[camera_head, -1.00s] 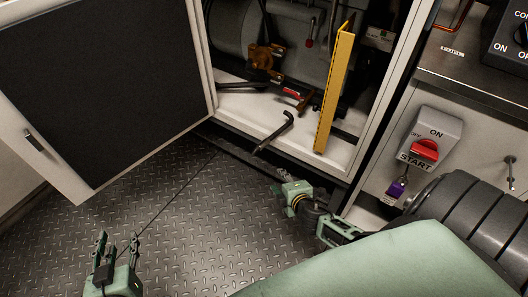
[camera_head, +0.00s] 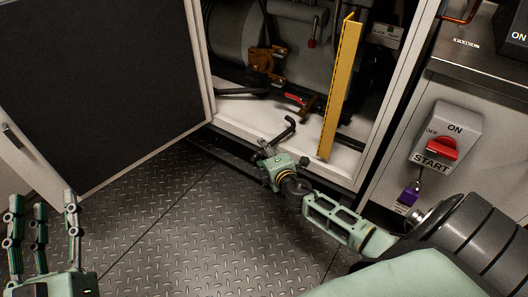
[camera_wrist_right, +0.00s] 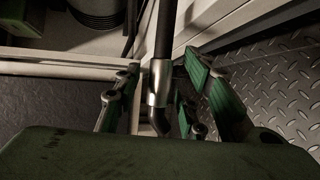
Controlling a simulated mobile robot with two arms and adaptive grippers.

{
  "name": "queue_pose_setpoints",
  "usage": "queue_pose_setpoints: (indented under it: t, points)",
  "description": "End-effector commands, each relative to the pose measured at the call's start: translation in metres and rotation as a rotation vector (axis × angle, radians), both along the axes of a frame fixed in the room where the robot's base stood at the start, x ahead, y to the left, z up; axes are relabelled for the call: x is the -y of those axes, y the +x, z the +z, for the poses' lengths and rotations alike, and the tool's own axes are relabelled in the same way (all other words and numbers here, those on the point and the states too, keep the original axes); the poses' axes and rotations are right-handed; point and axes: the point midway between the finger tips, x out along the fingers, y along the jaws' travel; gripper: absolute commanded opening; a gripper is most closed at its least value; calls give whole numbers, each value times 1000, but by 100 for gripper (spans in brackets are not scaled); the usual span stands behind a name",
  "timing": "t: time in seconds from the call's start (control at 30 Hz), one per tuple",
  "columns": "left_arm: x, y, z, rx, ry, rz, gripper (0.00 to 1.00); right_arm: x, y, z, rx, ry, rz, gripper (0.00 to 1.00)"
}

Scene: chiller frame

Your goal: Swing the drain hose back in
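The drain hose (camera_head: 284,131) is a thin black bent tube sticking out over the front sill of the open cabinet. In the right wrist view, the hose (camera_wrist_right: 164,32) runs between my right gripper's fingers, with a metal sleeve (camera_wrist_right: 160,83) and a dark bent end below. My right gripper (camera_head: 265,151) is at the hose's outer end. Its fingers stand on both sides of the hose with visible gaps, so it looks open around it. My left gripper (camera_head: 42,222) is open and empty at the lower left, over the floor.
The cabinet door (camera_head: 100,85) stands open at the left. A yellow upright bar (camera_head: 340,90) stands in the cabinet opening, right of the hose. A red-handled valve (camera_head: 294,99) lies behind it. A START switch box (camera_head: 445,137) is at the right. The patterned metal floor (camera_head: 200,225) is clear.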

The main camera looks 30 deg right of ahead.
Motion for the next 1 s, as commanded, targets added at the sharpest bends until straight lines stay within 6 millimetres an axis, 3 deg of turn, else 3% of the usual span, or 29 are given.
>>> queue_pose_setpoints:
  t: [0.33,0.77,1.0]
  points:
    - [0,-2,5,26,-7,-1,40,1,4,-1,-1,0,0,38]
    - [0,-1,5,25,-7,-1,40,1,4,-1,-1,0,0,0]
    - [0,-1,5,24,-7,-1,40,1,3,-1,-1,0,0,0]
